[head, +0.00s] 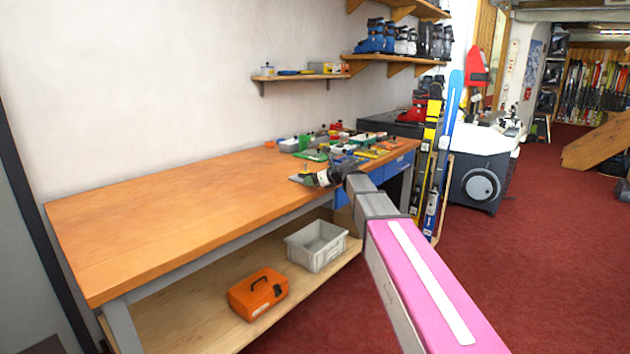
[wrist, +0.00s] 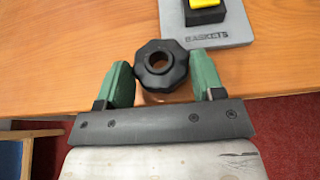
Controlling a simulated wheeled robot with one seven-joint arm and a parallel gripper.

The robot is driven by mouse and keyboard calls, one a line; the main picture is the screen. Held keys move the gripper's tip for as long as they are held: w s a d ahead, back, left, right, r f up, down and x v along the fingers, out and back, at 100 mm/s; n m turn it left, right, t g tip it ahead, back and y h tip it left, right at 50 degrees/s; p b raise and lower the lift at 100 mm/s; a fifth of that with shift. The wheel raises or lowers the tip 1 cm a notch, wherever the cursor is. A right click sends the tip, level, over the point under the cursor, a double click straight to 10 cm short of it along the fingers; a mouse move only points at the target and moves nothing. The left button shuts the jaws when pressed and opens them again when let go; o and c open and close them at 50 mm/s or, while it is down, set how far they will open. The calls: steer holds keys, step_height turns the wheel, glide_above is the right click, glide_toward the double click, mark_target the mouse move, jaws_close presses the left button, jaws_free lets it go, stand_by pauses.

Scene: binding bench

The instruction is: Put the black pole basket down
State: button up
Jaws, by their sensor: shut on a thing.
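The black pole basket (wrist: 179,68) is a round, lobed disc with a hole in its middle, seen in the wrist view. My gripper (wrist: 161,66) has its two green fingers on either side of it and is shut on it. The basket is over the front edge of the orange wooden bench top (wrist: 60,60); I cannot tell whether it touches the wood. In the head view my gripper (head: 325,179) is over the bench's front edge; the basket is not clear there.
A black block with a yellow top (wrist: 206,10) stands on the grey plate. Several small coloured trays and parts (head: 340,142) crowd the bench's far end. The bench's near left part is bare. Below are a grey bin (head: 317,246) and an orange case (head: 258,293).

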steer(key=shift+f, duration=0.6)
steer(key=o, duration=0.9)
steer(key=shift+r, duration=0.5)
steer(key=v, duration=1.2)
